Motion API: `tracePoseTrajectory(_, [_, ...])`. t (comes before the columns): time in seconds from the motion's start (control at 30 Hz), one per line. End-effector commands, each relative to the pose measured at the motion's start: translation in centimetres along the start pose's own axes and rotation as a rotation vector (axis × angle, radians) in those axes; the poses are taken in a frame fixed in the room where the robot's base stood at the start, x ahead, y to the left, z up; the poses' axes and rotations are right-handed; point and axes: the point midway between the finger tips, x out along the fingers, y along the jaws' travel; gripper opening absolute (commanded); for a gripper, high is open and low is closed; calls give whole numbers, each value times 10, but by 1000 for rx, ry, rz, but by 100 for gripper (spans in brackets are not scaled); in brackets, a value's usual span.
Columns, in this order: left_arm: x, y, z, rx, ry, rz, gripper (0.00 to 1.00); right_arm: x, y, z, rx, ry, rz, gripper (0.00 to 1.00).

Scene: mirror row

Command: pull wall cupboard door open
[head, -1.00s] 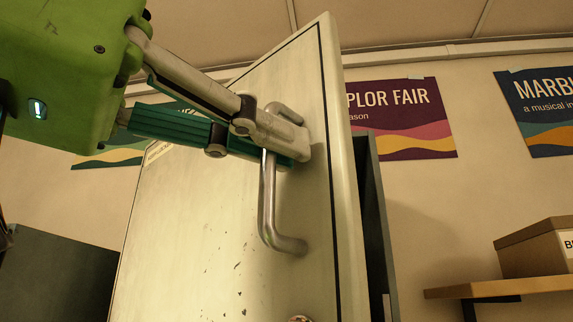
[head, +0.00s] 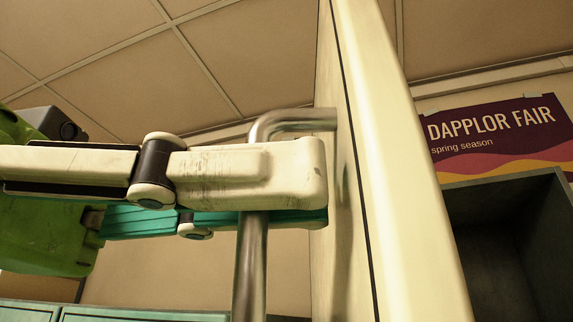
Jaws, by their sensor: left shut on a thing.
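The wall cupboard door (head: 400,190) is cream-coloured and stands open, seen nearly edge-on in the middle of the head view. Its bent metal bar handle (head: 250,275) sticks out from the door's left face. My left gripper (head: 285,185) comes in from the left and is shut on the upright part of the handle, just below its top bend. The lower end of the handle is out of view. The dark open inside of the cupboard (head: 507,245) shows to the right of the door. My right gripper is not in view.
A purple poster (head: 497,132) reading "DAPPLOR FAIR" hangs on the wall behind, above the cupboard. A panelled ceiling (head: 245,50) spans the top. A teal-edged surface (head: 130,314) shows at the bottom left.

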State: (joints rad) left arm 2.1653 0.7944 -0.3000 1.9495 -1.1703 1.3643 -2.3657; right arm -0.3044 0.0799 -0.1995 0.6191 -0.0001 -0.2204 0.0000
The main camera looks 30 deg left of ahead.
Motion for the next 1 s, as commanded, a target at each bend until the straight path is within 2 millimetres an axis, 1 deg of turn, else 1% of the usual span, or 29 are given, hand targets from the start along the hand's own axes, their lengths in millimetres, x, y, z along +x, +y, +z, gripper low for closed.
tracePoseTrajectory(0.57, [-3,-1,0,-1,-1,-12,0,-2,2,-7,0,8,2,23])
tracePoseTrajectory(0.6, [-3,-1,0,-1,-1,-12,14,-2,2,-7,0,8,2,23])
tracePoseTrajectory(0.9, [-3,-1,0,-1,0,-11,14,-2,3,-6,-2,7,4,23])
tracePoseTrajectory(1.0, [-8,-1,-1,-1,2,-12,14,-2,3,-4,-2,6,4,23])
